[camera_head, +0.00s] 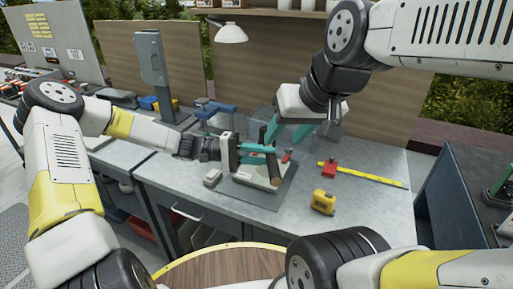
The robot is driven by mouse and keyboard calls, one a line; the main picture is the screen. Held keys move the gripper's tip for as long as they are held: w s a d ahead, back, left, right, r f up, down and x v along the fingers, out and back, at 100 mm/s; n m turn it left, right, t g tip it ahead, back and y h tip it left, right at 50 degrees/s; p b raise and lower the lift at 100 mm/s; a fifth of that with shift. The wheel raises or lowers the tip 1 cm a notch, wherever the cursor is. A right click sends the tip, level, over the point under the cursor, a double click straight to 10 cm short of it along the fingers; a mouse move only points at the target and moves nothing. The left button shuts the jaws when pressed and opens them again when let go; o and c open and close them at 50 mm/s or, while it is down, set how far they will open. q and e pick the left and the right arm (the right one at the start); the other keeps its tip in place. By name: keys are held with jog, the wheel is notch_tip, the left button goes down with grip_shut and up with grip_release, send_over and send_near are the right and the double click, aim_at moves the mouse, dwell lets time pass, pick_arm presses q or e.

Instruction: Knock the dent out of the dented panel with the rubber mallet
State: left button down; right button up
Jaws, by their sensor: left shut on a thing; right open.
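My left gripper (262,150) comes in from the left and is shut on what looks like the rubber mallet, whose dark part (275,170) shows just past the teal fingertips. The mallet is small here and partly covered by the fingers. A pale panel (250,178) lies below on a grey mat (268,198) on the bench. The dent cannot be made out at this size. My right gripper (288,128) reaches down from the upper right, open, above and behind the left fingertips. Whether it touches anything cannot be told.
A yellow tape measure (322,202) and a yellow strip (375,178) with a red block (329,168) lie to the right on the grey bench (365,215). A small grey object (212,178) lies left of the mat. A blue clamp-like tool (215,112) stands behind. The bench's right front is clear.

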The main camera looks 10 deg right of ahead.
pick_arm(q)
notch_tip(320, 180, down, 9)
jog(key=shift+r, duration=0.1)
notch_tip(320, 180, up, 7)
dwell(0.3)
notch_tip(320, 180, up, 8)
dwell(0.7)
